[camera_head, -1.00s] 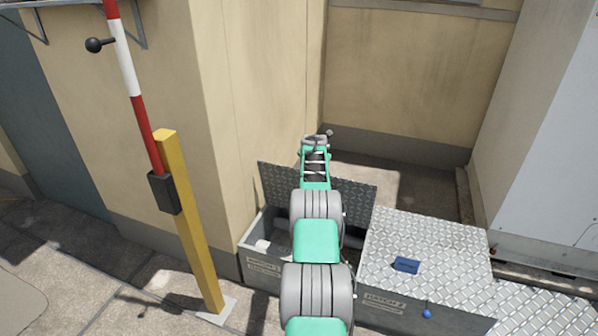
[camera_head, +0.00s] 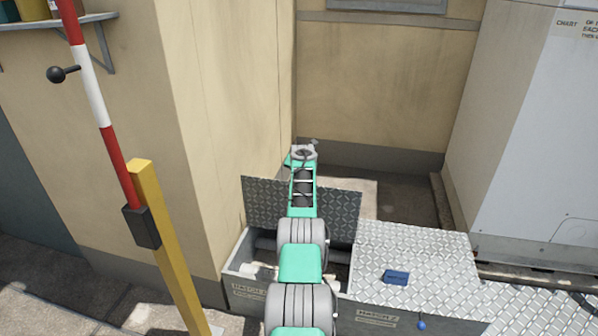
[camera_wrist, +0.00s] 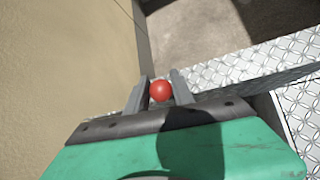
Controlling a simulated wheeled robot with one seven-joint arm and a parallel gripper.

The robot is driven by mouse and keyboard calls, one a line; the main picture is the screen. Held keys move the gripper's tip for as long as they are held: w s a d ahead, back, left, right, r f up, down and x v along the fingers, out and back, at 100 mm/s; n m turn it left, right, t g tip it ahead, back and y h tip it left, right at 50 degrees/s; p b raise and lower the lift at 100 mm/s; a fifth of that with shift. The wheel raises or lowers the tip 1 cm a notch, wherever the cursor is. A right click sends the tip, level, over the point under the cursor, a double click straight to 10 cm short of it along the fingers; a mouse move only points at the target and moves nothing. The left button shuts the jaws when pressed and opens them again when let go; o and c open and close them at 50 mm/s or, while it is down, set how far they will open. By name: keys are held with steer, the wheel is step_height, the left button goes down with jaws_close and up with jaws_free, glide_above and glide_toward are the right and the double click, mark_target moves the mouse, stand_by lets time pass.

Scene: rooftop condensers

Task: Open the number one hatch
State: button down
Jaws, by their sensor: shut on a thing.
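The number one hatch is the left box (camera_head: 250,290), with a faint hatch label on its front. Its diamond-plate lid (camera_head: 262,204) stands up steeply at the back of the box, and the opening shows dark, with a pale thing inside at the left. My arm reaches over the opening, and my gripper (camera_head: 306,149) is at the lid's top edge, its fingers hardly visible there. In the wrist view my gripper (camera_wrist: 158,92) is shut on a red ball knob (camera_wrist: 161,91). My arm hides the middle of the lid and box.
The second hatch (camera_head: 415,255) is shut beside it on the right, with a blue block (camera_head: 396,277) on top and a blue knob (camera_head: 421,324) at its front. A beige wall (camera_head: 235,120) is close on the left. A yellow post (camera_head: 172,250) with a red-white pole stands front left.

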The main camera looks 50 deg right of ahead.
steer(key=c, duration=1.5)
jaws_free()
steer(key=shift+w+a+f, duration=0.1)
steer(key=shift+a+f, duration=0.05)
steer(key=shift+f, duration=0.15)
steer(key=shift+o, duration=0.8)
steer(key=shift+w, duration=0.15)
steer(key=shift+o, duration=1.2)
steer(key=shift+s+r, duration=0.1)
steer(key=shift+s, duration=0.15)
steer(key=shift+s+a+r, duration=0.2)
steer(key=shift+s+r, duration=0.05)
steer(key=shift+r, duration=0.4)
steer(key=v, duration=0.6)
steer(key=shift+s+p, duration=0.2)
steer(key=shift+p, duration=0.15)
steer(key=shift+a, duration=0.1)
